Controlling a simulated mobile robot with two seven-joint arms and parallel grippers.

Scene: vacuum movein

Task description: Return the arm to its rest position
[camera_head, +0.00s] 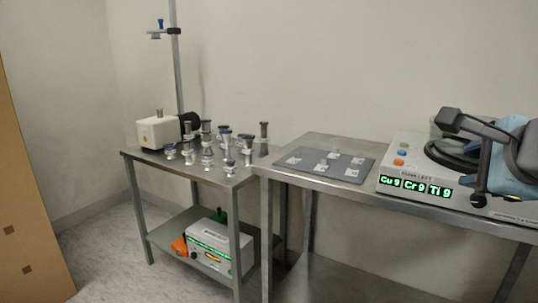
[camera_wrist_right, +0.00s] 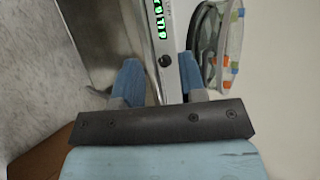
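My right gripper (camera_head: 510,168) is at the right edge of the head view, in front of the white machine (camera_head: 400,160). Light-blue parts of it show there; its fingertips are hard to make out. In the right wrist view my right gripper (camera_wrist_right: 160,78) has its two blue fingers apart, with nothing held between them. The white machine (camera_wrist_right: 162,45) with green lit text shows behind that gap. My left gripper is in neither view.
A grey plate (camera_head: 325,166) with several small pale squares lies on the right metal table (camera_head: 300,146). Several metal fittings (camera_head: 228,141) and a white pump (camera_head: 158,131) crowd the left table. A boxy device (camera_head: 218,243) sits on its lower shelf.

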